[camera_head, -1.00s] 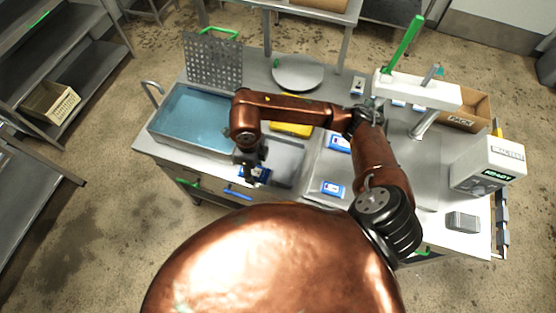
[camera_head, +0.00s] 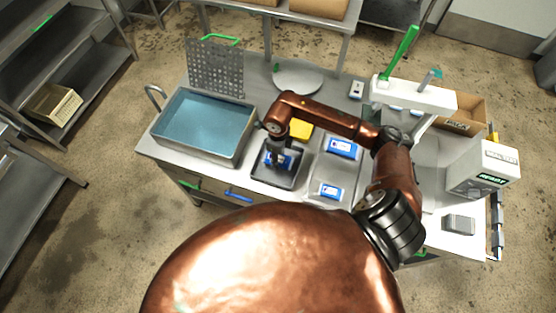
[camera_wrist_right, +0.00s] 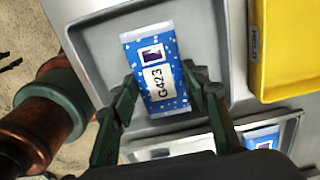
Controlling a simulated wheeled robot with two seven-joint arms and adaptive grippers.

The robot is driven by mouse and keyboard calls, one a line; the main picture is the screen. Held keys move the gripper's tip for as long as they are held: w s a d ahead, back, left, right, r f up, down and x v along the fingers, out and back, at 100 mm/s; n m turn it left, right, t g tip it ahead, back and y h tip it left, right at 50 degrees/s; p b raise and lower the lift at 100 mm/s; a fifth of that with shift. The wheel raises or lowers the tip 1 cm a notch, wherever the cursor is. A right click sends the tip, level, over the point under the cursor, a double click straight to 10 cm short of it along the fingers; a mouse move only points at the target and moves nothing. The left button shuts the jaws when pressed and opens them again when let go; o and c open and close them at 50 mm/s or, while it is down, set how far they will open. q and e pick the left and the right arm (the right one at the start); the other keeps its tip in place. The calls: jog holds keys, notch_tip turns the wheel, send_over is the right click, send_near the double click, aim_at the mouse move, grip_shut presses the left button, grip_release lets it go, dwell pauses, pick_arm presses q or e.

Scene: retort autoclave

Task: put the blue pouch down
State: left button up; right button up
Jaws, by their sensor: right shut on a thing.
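The blue pouch (camera_wrist_right: 157,99), white-labelled G423, lies between the fingers of my right gripper (camera_wrist_right: 160,92) in the right wrist view. The gripper is shut on it at its sides. Behind the pouch is the grey tray (camera_wrist_right: 90,57). In the head view my right gripper (camera_head: 279,160) is over this tray (camera_head: 281,184), with the blue pouch (camera_head: 270,159) partly hidden by the fingers. I cannot tell whether the pouch touches the tray floor. My left gripper is not in view.
Other blue pouches (camera_head: 343,147) lie on a metal tray to the right. A water basin (camera_head: 205,125) is at the left, and a digital readout box (camera_head: 485,168) at the right.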

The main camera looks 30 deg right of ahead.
notch_tip(320, 180, down, 2)
jog(key=shift+f+p, duration=0.2)
jog(key=shift+p, duration=0.2)
jog(key=shift+f, duration=0.3)
jog(key=o, duration=1.2)
jog(key=shift+r, duration=0.2)
notch_tip(320, 180, up, 12)
jog(key=b, duration=0.2)
jog(key=shift+a, duration=0.1)
